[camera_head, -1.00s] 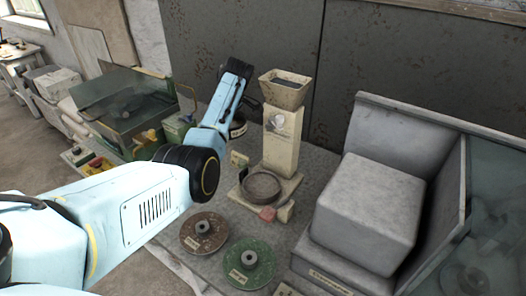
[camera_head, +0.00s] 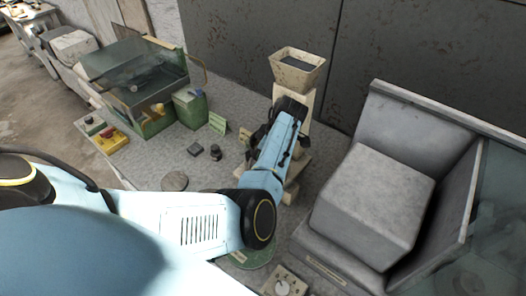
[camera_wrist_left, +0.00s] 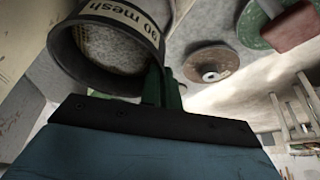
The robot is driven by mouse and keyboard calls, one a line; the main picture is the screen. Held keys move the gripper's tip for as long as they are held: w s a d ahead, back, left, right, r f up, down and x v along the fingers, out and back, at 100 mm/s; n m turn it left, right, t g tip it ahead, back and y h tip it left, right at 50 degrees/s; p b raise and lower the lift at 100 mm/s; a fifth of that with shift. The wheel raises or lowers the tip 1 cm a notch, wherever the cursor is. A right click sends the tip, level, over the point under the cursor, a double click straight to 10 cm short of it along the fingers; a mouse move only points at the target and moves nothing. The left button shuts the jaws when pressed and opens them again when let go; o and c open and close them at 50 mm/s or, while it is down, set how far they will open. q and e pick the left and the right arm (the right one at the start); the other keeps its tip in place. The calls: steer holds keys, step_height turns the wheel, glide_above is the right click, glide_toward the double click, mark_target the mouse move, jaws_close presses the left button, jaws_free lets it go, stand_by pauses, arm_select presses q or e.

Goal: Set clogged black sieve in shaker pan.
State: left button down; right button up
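The black sieve (camera_wrist_left: 72,62), a dark ring labelled "90 mesh" with pale clogged mesh inside, fills the upper left of the left wrist view. My left gripper (camera_wrist_left: 162,88) has green fingers at the sieve's near wall and appears shut on it. In the head view my left forearm (camera_head: 278,150) reaches up in front of the pale hopper stand (camera_head: 298,72); it hides the gripper's fingers and most of the sieve. The round dish on the stand's base is also hidden there, and I cannot tell the sieve's height above it. My right gripper is out of view.
A brown disc (camera_wrist_left: 190,62) and a green disc (camera_wrist_left: 245,30) lie on the bench, with a red block (camera_wrist_left: 300,28) nearby. A large grey block (camera_head: 375,205) stands right. A green machine (camera_head: 150,118) and small dark pieces (camera_head: 195,149) are left.

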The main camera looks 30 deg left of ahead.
arm_select(q)
steer(key=shift+d, duration=0.1)
step_height(320, 180, down, 5)
steer(key=b, duration=0.4)
steer(key=shift+f, duration=0.35)
steer(key=shift+r, duration=0.1)
stand_by(0.9)
steer(key=shift+f+b, duration=1)
steer(key=shift+f, duration=0.4)
stand_by(0.4)
steer(key=c, duration=1.6)
jaws_free()
steer(key=shift+r, duration=0.1)
steer(key=shift+o, duration=0.2)
